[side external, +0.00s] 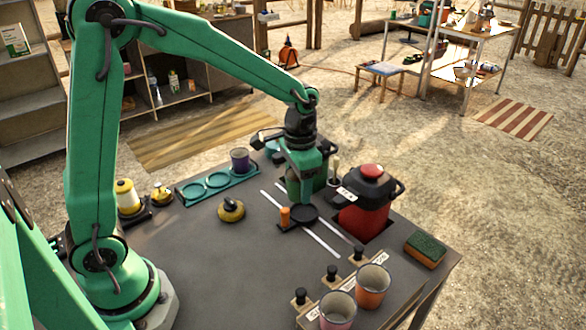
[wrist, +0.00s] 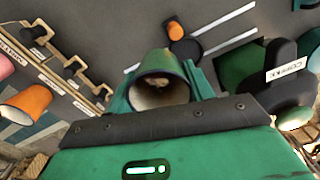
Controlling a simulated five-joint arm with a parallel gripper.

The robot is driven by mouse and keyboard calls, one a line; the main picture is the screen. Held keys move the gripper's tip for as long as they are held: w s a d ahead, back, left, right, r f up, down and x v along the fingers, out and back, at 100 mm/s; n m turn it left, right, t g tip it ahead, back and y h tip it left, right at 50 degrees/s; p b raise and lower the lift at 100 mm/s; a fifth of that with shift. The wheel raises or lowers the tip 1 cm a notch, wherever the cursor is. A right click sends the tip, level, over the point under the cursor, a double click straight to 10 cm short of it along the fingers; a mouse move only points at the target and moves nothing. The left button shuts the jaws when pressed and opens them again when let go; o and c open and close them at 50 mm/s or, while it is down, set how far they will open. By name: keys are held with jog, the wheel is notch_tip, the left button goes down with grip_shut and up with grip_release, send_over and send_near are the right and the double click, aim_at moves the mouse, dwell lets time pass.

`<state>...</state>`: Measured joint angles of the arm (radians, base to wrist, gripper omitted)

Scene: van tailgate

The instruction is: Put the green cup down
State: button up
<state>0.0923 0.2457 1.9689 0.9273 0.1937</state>
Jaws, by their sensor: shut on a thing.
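The green cup (wrist: 160,64) shows in the wrist view between the jaws of my gripper (wrist: 160,95), its pale inside facing the camera. My gripper is shut on it. In the side view my gripper (side external: 300,175) is low over the table, left of the red pot; there the cup is hard to tell from the green jaws, and I cannot tell whether it touches the table.
The red pot (side external: 366,205) stands close on the right. A teal ring tray (side external: 205,188) with a purple cup (side external: 239,160) is at back left. Orange (side external: 371,287) and pink (side external: 337,312) cups stand by a labelled rack at front right. The front left table is clear.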

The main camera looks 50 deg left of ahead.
jog(key=s+a+n, duration=0.2)
jog(key=a+n, duration=0.3)
jog(key=a, duration=0.4)
jog(key=s+a+n, duration=0.1)
jog(key=a+n, duration=0.4)
jog(key=a, duration=0.5)
jog(key=shift+s+a+n, duration=0.15)
jog(key=shift+s+n, duration=0.15)
jog(key=shift+s, duration=0.05)
jog(key=shift+f, duration=0.15)
send_over(218, 180)
notch_tip(218, 180, down, 7)
jog(key=shift+w, duration=0.1)
jog(key=shift+f, duration=1.95)
jog(key=shift+f, duration=0.15)
